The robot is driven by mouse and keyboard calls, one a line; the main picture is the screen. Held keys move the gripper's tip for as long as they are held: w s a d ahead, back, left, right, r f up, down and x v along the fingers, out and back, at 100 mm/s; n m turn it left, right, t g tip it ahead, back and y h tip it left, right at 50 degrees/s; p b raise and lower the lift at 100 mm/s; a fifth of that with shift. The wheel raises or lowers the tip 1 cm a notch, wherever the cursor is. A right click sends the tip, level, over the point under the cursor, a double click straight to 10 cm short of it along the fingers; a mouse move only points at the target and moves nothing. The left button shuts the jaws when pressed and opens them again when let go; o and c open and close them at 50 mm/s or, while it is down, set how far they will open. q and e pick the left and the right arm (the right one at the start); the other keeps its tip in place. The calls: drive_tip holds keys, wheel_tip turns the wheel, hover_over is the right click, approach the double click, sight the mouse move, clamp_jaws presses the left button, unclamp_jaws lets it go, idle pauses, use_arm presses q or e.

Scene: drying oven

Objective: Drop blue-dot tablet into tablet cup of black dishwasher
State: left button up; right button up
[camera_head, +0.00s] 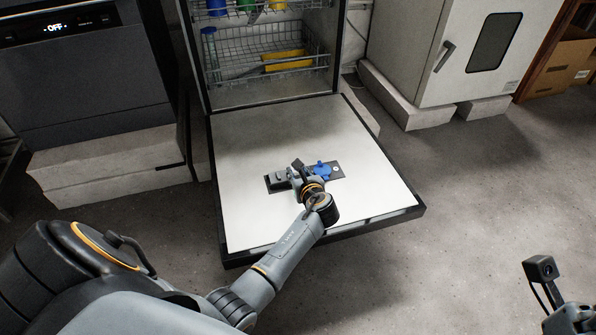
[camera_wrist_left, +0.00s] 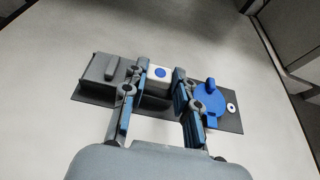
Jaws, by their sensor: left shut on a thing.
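The dishwasher door (camera_head: 250,140) is folded down flat, with a dark dispenser plate (camera_head: 268,183) set in its inner face. The left wrist view shows the plate (camera_wrist_left: 230,124) with a grey lid (camera_wrist_left: 105,72) at its left and a round blue cap (camera_wrist_left: 209,103) at its right. My left gripper (camera_wrist_left: 161,71) is shut on a white tablet with a blue dot (camera_wrist_left: 160,72), over the middle of the plate. The fingers and tablet hide much of the cup area below; I cannot tell the tablet's height above it. My right gripper's fingers are out of view.
Racks (camera_head: 262,64) with coloured items stand inside the open dishwasher. A closed dark appliance with an OFF display (camera_head: 55,28) is at the left, and a white cabinet (camera_head: 420,70) on blocks is at the right. The door around the plate is clear.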

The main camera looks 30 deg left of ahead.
use_arm(q)
drive_tip(key=o, duration=0.9)
drive_tip(key=v, duration=1.2)
